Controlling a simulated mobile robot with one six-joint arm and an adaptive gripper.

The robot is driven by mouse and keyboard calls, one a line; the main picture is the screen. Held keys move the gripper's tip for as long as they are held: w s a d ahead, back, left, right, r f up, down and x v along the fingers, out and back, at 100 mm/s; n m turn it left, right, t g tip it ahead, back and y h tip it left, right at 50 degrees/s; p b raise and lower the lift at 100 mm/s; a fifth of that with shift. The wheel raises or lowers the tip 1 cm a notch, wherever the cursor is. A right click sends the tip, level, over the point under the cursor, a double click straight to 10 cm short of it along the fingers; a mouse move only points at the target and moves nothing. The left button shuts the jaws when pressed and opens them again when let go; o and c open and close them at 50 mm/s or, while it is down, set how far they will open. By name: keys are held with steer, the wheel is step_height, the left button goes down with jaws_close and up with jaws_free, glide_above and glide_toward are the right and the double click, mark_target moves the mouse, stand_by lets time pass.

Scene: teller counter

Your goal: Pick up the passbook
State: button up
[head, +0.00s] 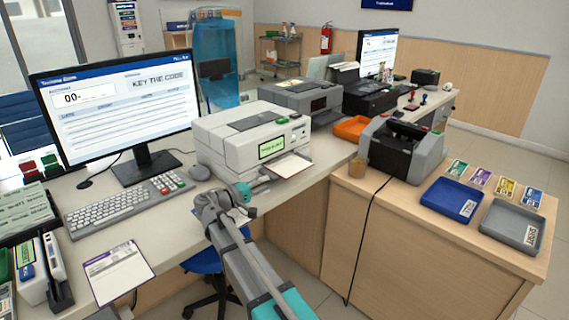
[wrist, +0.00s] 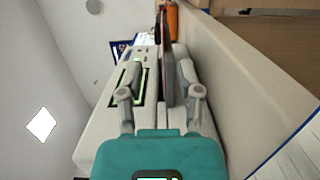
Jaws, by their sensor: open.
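The passbook (head: 289,165) is a thin, pale booklet lying in the front slot of the white passbook printer (head: 235,150) and sticking out of it. In the wrist view the passbook (wrist: 167,55) shows edge-on as a thin dark strip between the fingers. My gripper (wrist: 160,66) is open, with one finger on each side of the strip and a visible gap to it. In the head view my gripper (head: 245,194) is in front of the printer, left of the passbook, and its fingertips are hard to make out.
A mouse (head: 200,172), keyboard (head: 120,207) and monitor (head: 115,105) stand left of the printer. A printed form (head: 118,272) lies at the counter's front edge. An orange tray (head: 352,128) and a grey counting machine (head: 402,150) stand to the right.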

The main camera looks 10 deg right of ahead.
mark_target(288, 175)
steer(key=x, duration=0.4)
steer(key=shift+w+d, duration=0.15)
steer(key=shift+d, duration=0.05)
steer(key=shift+x, duration=2.6)
steer(key=shift+w+a+f, duration=0.1)
steer(key=shift+w+f, duration=0.05)
steer(key=shift+w, duration=0.05)
jaws_close()
